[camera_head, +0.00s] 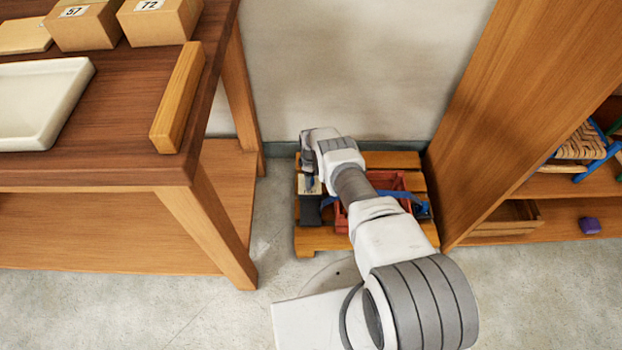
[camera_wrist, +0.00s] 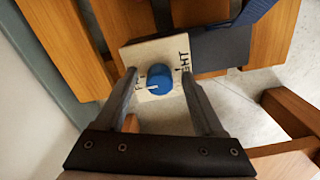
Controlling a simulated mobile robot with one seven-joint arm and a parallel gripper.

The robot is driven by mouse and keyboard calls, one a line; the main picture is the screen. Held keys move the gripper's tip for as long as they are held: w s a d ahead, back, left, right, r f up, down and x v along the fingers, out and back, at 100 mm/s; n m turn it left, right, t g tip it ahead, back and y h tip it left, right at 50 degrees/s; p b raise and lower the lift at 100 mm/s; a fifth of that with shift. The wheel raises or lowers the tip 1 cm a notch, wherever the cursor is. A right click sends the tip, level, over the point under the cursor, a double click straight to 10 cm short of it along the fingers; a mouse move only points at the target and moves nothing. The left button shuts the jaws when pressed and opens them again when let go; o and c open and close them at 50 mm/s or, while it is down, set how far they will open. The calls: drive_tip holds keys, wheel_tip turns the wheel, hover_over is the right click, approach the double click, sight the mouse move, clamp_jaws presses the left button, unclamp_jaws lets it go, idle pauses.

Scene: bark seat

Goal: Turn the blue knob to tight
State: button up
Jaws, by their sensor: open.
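The blue knob (camera_wrist: 160,77) sits on a cream plate (camera_wrist: 150,52) in the wrist view. The plate has dark lettering at the right ending in "GHT" and partly hidden lettering starting with "F" at the left. A white mark on the knob's lower left points toward the lower left, on the "F" side. My gripper (camera_wrist: 158,74) is open, with one finger on each side of the knob; I cannot tell whether they touch it. In the head view my gripper (camera_head: 309,178) is above the plate (camera_head: 304,185), and the knob is hidden.
The plate is on a low slatted wooden stand (camera_head: 312,240) with a red frame (camera_head: 341,217) and blue strap. A dark grey strip (camera_wrist: 222,48) adjoins the plate. A wooden table (camera_head: 120,110) stands left, a tall shelf (camera_head: 530,100) right, with a wall behind.

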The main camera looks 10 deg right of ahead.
clamp_jaws()
